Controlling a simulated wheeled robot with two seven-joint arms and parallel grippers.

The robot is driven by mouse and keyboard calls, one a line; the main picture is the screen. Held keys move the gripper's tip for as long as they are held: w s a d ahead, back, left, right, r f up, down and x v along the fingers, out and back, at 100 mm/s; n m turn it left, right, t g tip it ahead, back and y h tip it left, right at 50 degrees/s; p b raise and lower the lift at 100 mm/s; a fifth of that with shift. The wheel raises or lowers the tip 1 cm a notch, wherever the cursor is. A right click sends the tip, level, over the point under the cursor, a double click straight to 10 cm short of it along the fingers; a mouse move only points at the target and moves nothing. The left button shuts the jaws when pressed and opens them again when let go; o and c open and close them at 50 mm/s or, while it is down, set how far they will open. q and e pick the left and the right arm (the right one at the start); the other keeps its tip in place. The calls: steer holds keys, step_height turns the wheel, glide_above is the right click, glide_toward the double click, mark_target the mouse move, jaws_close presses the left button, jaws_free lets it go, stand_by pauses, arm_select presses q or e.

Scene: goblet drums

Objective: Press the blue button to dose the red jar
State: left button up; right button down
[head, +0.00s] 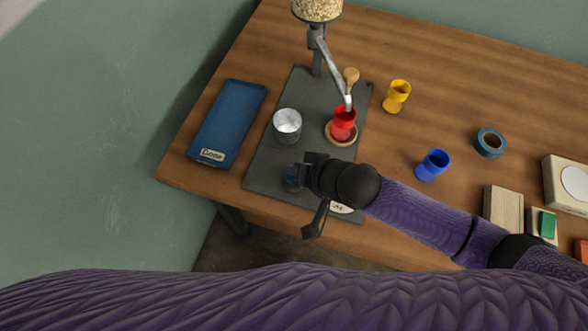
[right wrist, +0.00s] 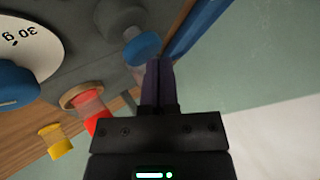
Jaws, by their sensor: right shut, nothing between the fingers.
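The red jar (head: 343,124) stands on a round wooden coaster (head: 329,137) under the spout of the dispenser (head: 333,70). It also shows in the right wrist view (right wrist: 95,107). The blue button (head: 291,179) is at the near left of the dark grey base plate, partly hidden by my right gripper in the head view. In the right wrist view the blue button (right wrist: 143,46) is just beyond the fingertips; I cannot tell whether they touch it. My right gripper (head: 303,175) is shut and empty. My left gripper is not in view.
A metal cup (head: 287,121) stands on the base plate (head: 268,160). A blue tray labelled "Done" (head: 230,115) lies left. A yellow jar (head: 397,92), blue jar (head: 433,163) and tape roll (head: 490,142) stand right. A white dial (right wrist: 35,45) is left in the wrist view.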

steer(key=shift+f+b, duration=0.55)
steer(key=shift+f, duration=0.35)
stand_by(0.5)
stand_by(0.4)
steer(key=shift+r+p, duration=1.4)
steer(key=shift+p, duration=0.15)
step_height(320, 180, up, 5)
steer(key=p, duration=0.5)
steer(key=shift+r+p, duration=0.15)
steer(key=shift+p, duration=0.25)
